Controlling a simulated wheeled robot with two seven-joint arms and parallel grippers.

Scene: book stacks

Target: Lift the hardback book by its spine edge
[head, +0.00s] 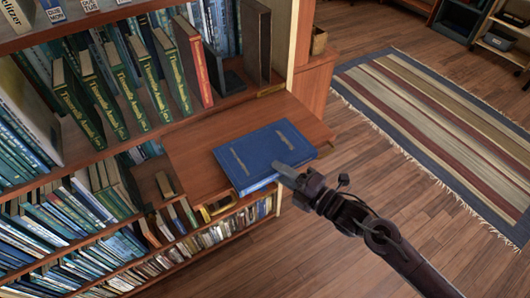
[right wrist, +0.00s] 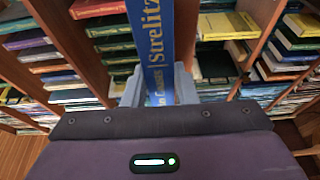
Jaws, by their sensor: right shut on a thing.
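The blue hardback book (head: 262,150) lies level at the wooden pull-out board (head: 205,135), its near edge reaching past the board's front edge. I cannot tell whether it still rests on the board. My right gripper (head: 284,171) comes in from the lower right and is shut on the book's near edge. In the right wrist view, the lettered blue spine (right wrist: 153,45) stands between the two pale fingers (right wrist: 158,88) of this gripper. My left gripper is in neither view.
A bookcase with rows of upright books (head: 110,85) fills the left, with more small books (head: 190,245) below the board. A dark bookend (head: 257,42) stands behind the board. Open wooden floor (head: 365,185) and a striped rug (head: 440,120) lie to the right.

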